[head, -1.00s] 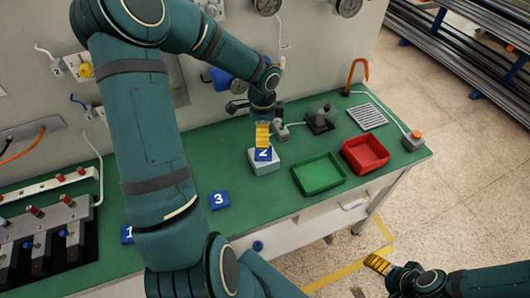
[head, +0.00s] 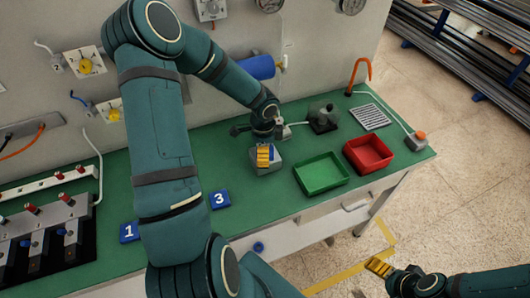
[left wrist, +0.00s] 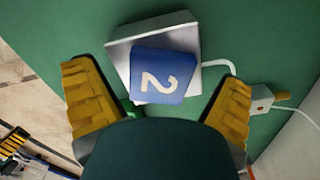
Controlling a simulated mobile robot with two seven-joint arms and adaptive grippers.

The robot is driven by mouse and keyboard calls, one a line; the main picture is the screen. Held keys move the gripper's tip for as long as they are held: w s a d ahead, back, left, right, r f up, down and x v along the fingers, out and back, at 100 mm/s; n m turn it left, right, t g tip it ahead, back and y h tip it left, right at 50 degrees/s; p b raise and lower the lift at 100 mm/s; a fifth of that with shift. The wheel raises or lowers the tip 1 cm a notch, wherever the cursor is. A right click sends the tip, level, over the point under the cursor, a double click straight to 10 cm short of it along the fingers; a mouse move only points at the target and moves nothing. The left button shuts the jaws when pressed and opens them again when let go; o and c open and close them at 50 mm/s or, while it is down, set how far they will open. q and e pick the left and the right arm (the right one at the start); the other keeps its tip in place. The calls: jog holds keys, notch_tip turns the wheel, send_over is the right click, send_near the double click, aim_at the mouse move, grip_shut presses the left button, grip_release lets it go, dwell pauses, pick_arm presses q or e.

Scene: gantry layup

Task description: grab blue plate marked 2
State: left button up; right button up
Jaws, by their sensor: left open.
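The blue plate marked 2 (left wrist: 163,76) lies on a pale grey block (left wrist: 183,24) in the left wrist view. In the head view the block (head: 260,169) stands on the green bench and the plate is mostly hidden behind my left gripper (head: 264,155). My left gripper is open, with its yellow fingers on either side of the plate in the left wrist view. Gaps show between the fingers and the plate. My right gripper (head: 378,267) is away from the bench at the lower right; its opening is unclear.
Blue plates marked 3 (head: 219,199) and 1 (head: 129,232) lie on the bench to the left. A green tray (head: 322,187) and a red tray (head: 387,158) stand right of the block. A dark fixture (head: 323,122) and a cable are behind.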

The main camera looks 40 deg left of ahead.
pick_arm(q)
jog(key=c, duration=1.3)
